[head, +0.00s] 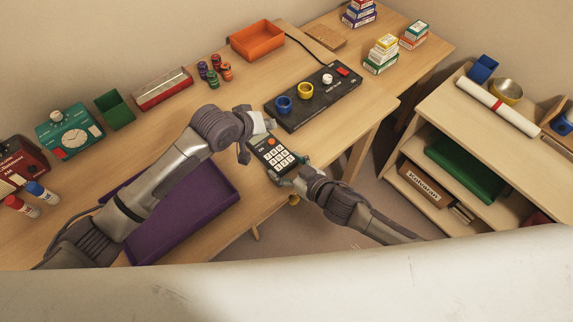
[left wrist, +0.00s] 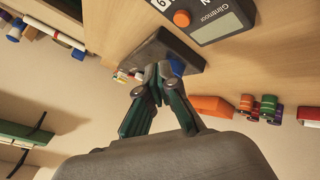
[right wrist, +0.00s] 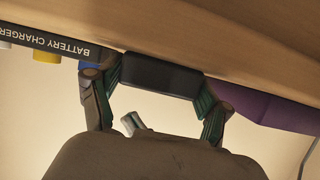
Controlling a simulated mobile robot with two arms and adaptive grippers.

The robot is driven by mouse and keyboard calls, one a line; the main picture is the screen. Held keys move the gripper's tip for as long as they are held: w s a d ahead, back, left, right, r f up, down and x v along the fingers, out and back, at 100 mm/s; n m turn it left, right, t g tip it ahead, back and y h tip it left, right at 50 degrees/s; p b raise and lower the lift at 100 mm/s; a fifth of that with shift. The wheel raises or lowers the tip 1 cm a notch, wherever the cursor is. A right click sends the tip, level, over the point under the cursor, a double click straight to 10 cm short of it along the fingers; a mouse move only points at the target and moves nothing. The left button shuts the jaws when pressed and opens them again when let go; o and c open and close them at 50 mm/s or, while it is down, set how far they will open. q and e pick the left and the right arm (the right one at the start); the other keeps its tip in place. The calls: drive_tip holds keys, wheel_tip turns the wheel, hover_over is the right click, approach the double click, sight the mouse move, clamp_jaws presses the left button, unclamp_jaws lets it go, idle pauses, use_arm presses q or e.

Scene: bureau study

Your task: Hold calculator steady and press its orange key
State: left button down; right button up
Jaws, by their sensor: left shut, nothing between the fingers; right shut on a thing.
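The dark calculator (head: 263,158) with white keys is at the front edge of the desk in the head view. Its orange key (head: 271,142) is at its upper end and also shows in the left wrist view (left wrist: 182,18). My right gripper (head: 288,176) is shut on the calculator's lower end; the right wrist view shows the calculator's dark edge (right wrist: 158,76) between both fingers. My left gripper (head: 262,124) is shut and empty beside the calculator's upper end. Its closed fingertips (left wrist: 153,78) are apart from the orange key in the left wrist view.
The black battery charger (head: 322,108) with blue and yellow rings lies just behind the calculator. A purple tray (head: 190,220) is under my left arm. An orange bin (head: 257,41) and several small coloured spools (head: 213,76) stand farther back. A shelf (head: 440,120) stands at right.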

sight(270, 143)
use_arm(q)
drive_tip(key=shift+f, duration=2.2)
drive_tip(key=shift+f, duration=0.1)
drive_tip(key=shift+f, duration=0.5)
drive_tip(key=shift+r, duration=0.6)
drive_tip(key=shift+r, duration=3)
